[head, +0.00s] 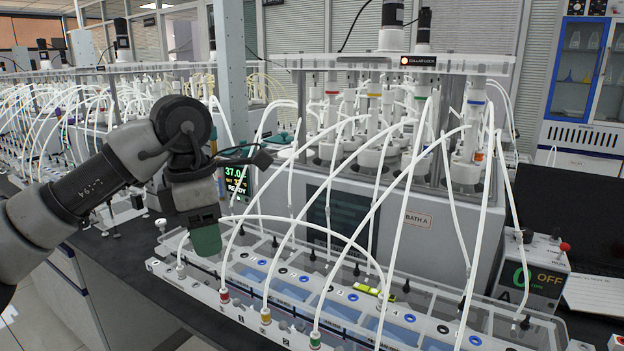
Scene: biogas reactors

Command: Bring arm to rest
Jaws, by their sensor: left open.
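My left arm comes in from the left edge and bends down at a dark wrist joint. My left gripper (205,238) points down, with a green-teal tip, above the left back part of the white tube rack (190,282). It is seen nearly edge-on, open, and no object shows in it. Whether its tip touches the clear rail behind the rack cannot be told. My right gripper is not in view.
White tubes (403,205) arch from the reactors in Bath A (465,232) to the rack, close to my gripper's right. A grey control box (533,275) stands at right. Dark bench top (125,255) is bare below my left forearm. More reactors stand behind.

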